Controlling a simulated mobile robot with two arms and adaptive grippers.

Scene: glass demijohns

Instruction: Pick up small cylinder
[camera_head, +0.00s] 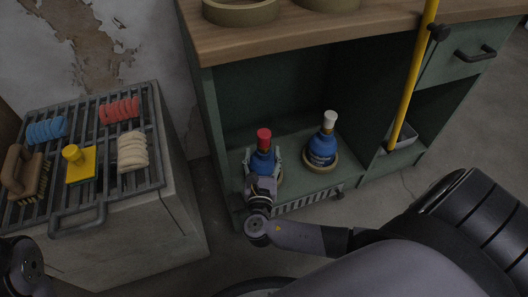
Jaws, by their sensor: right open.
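A blue bottle with a red cap (264,138) stands on a round base on the low shelf of the green cabinet. A second blue bottle with a white cap (322,148) stands to its right on a tan round base. My right gripper (262,163) is open at the red-capped bottle, with a finger on each side of it. It hides the bottle's lower front, and I cannot tell whether the fingers touch the glass. No separate small cylinder is clear; the bottle caps are small and cylindrical.
A slatted rack (110,190) on a concrete block at left carries a brush (22,172), a yellow tool (80,163) and ribbed blue, red and beige pieces. The wooden countertop (300,32) overhangs the shelf. A yellow pole (411,80) stands at right.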

